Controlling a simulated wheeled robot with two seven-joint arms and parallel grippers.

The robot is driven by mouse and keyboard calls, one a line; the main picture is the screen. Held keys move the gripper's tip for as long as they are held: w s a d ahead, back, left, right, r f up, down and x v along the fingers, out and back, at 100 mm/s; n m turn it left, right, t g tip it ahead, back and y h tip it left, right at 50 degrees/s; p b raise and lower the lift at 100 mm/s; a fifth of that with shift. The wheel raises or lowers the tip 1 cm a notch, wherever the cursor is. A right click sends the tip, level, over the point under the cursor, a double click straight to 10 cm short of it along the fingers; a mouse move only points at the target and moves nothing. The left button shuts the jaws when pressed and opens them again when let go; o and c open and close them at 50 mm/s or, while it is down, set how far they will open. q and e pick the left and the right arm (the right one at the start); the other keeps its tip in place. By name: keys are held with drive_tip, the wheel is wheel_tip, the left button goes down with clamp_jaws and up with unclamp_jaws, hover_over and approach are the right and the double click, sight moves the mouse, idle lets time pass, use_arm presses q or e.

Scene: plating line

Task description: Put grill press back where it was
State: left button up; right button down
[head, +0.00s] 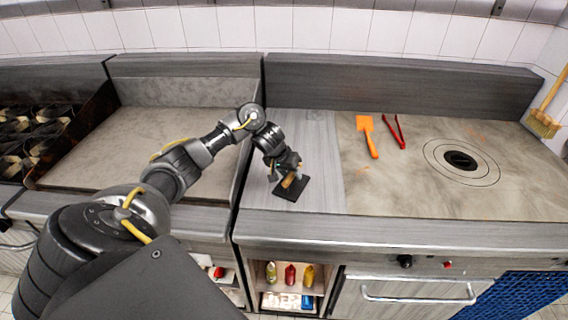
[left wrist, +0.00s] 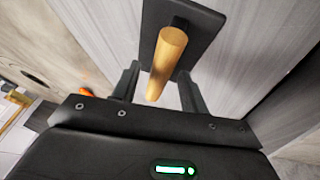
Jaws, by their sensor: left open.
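The grill press (head: 292,191) is a dark flat plate with a wooden handle. It lies on the light grey steel strip left of the right-hand griddle. My left gripper (head: 286,173) is just above it, over the handle. In the left wrist view the wooden handle (left wrist: 168,62) lies between the two fingers of the left gripper (left wrist: 158,88), and the dark plate shows beyond it. The fingers are open, with gaps on both sides of the handle. My right gripper is in neither view.
An orange spatula (head: 367,136) and red tongs (head: 395,132) lie on the griddle (head: 430,190), left of its round burner plate (head: 461,161). A brush (head: 544,117) is at the far right. Bottles (head: 290,275) stand on a shelf below. The left flat griddle (head: 140,145) is clear.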

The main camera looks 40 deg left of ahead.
use_arm(q)
drive_tip(key=p+v, duration=0.2)
drive_tip(key=v, duration=0.8)
